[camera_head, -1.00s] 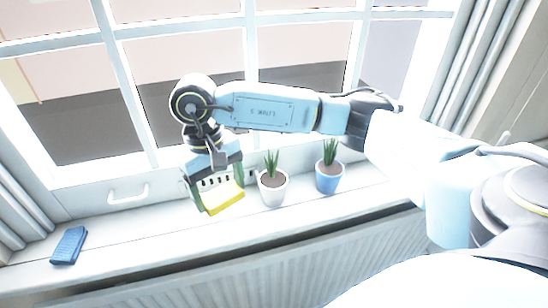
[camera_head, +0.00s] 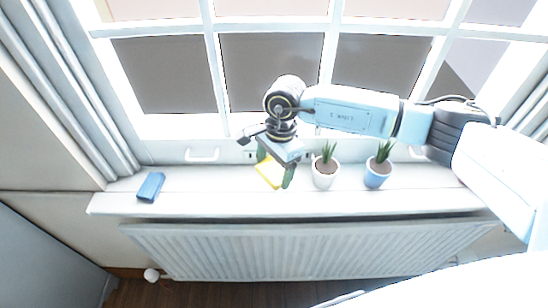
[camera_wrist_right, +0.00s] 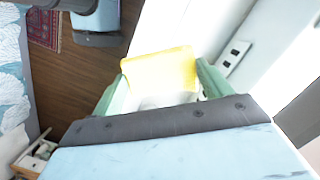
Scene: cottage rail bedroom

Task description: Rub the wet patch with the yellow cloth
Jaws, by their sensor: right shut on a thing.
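My right gripper (camera_head: 275,174) is shut on the yellow cloth (camera_head: 268,172), over the white windowsill and just left of a white plant pot. In the right wrist view the cloth (camera_wrist_right: 160,72) spans between the green fingers of the gripper (camera_wrist_right: 158,85). I cannot tell whether the cloth touches the sill. I cannot make out a wet patch in either view; the gripper and cloth hide part of the sill. My left gripper is not in view.
A blue block-like object (camera_head: 151,186) lies at the sill's left end. The sill (camera_head: 215,200) between it and the cloth looks clear. A radiator (camera_head: 300,250) is below.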

